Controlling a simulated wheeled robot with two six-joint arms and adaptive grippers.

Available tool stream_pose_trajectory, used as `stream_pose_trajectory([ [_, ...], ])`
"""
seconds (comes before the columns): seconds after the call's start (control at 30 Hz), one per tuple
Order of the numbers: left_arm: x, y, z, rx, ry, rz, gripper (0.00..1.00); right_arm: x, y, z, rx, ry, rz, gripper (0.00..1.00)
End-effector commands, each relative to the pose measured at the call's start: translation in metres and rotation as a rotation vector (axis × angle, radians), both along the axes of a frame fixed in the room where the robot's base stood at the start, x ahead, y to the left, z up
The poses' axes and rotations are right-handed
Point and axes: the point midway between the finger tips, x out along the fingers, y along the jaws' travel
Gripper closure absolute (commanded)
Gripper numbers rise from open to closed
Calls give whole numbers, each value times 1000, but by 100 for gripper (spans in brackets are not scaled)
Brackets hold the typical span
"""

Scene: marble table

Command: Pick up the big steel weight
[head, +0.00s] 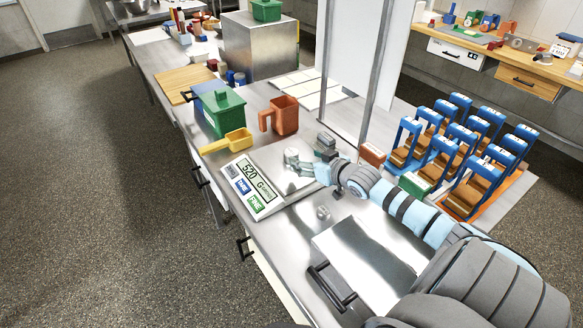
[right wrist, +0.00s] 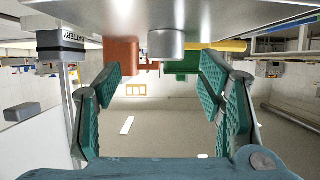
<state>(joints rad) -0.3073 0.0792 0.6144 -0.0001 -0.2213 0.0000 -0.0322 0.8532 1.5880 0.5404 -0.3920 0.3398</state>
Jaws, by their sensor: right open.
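The big steel weight (head: 291,155) is a short, shiny cylinder on the steel plate of the digital scale (head: 254,190). The scale's display reads 520 grams. A smaller steel weight (head: 322,212) stands on the counter nearer to me. My right gripper (head: 303,167) reaches in from the right, low over the scale, just beside the big weight. In the right wrist view, which looks upside down, the big weight (right wrist: 166,44) lies ahead between the two open green-padded fingers (right wrist: 160,82), with nothing between them. My left gripper is not in view.
An orange pitcher (head: 280,117), a yellow scoop (head: 228,142) and a green container (head: 222,110) stand behind the scale. A grey battery box (head: 325,147) is close to my right gripper. Blue-framed racks (head: 460,150) stand to the right.

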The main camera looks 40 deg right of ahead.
Motion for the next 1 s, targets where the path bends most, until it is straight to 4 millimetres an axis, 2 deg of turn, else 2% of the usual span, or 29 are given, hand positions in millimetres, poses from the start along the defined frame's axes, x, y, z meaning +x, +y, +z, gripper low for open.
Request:
stream_pose_trajectory([
  [0.03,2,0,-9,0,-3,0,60,7,-1,-5,2,-3,-1,38],
  [0.2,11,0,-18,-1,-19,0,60,30,2,-11,6,-5,3,38],
  [0.37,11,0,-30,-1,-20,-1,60,57,1,-22,5,-3,1,38],
  [0.6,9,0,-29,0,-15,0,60,62,1,-21,0,0,4,38],
  [0.67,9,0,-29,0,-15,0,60,61,1,-21,0,0,4,46],
  [1.0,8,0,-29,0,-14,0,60,61,1,-20,-1,0,4,100],
])
